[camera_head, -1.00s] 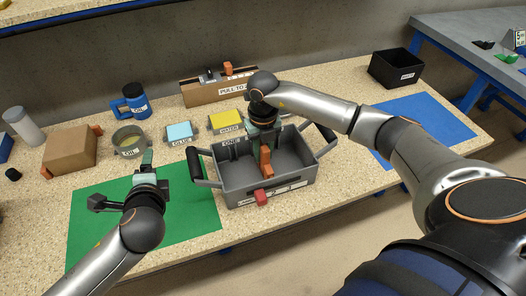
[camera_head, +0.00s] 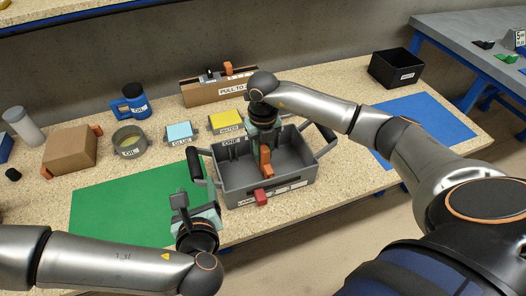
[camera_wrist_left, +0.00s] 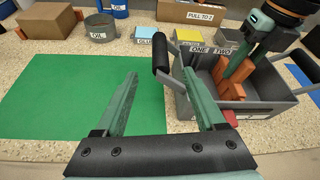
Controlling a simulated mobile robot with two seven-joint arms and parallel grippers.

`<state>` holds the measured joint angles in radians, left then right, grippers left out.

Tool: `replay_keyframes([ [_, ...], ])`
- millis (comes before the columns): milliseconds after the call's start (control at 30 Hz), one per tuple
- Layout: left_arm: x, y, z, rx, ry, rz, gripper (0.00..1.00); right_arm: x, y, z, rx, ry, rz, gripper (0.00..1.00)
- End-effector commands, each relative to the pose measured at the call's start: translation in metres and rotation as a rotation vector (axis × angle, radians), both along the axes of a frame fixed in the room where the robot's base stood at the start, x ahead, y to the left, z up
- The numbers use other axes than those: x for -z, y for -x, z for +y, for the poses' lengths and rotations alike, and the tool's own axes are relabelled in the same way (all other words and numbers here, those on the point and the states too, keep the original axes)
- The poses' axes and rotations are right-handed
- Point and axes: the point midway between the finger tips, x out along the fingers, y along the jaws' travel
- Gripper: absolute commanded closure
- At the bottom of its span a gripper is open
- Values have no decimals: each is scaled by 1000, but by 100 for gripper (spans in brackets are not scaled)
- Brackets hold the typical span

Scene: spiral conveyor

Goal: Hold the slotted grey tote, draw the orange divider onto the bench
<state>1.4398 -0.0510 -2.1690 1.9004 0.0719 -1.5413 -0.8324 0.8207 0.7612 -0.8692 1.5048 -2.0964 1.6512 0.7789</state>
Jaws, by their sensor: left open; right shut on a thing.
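The slotted grey tote (camera_head: 240,185) stands on the bench at the centre, with a black-gripped handle at each end. The orange divider (camera_head: 265,158) is upright inside it; its lower part is hidden. My right gripper (camera_head: 264,140) reaches down into the tote and is shut on the divider's top. My left gripper (camera_head: 198,212) is open and empty, in front of the tote's left end. In the left wrist view, my left gripper's fingers (camera_wrist_left: 160,84) point toward the bench, with the tote's left handle (camera_wrist_left: 160,52) just beyond the right finger, apart from it.
A green mat (camera_head: 120,207) lies left of the tote and a blue mat (camera_head: 425,125) right of it. Behind are a pot (camera_head: 129,140), blue and yellow blocks, a blue mug and a cardboard box (camera_head: 70,150). A black bin (camera_head: 396,70) stands at the back right.

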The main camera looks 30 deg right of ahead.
Motion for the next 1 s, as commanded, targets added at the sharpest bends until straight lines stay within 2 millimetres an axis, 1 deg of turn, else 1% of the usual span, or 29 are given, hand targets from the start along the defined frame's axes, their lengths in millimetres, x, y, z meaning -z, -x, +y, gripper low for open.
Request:
replay_keyframes([
  [600, 32, -77, -26, -2, 3, -1, 28, 0, 0, 0, 0, 0, 0, 100],
  [800, 40, -93, -32, -1, 4, 1, 28, 0, 0, 0, 0, 0, 0, 100],
  [1000, 42, -99, -33, 0, 4, 2, 28, 0, 0, 0, 0, 0, 0, 100],
])
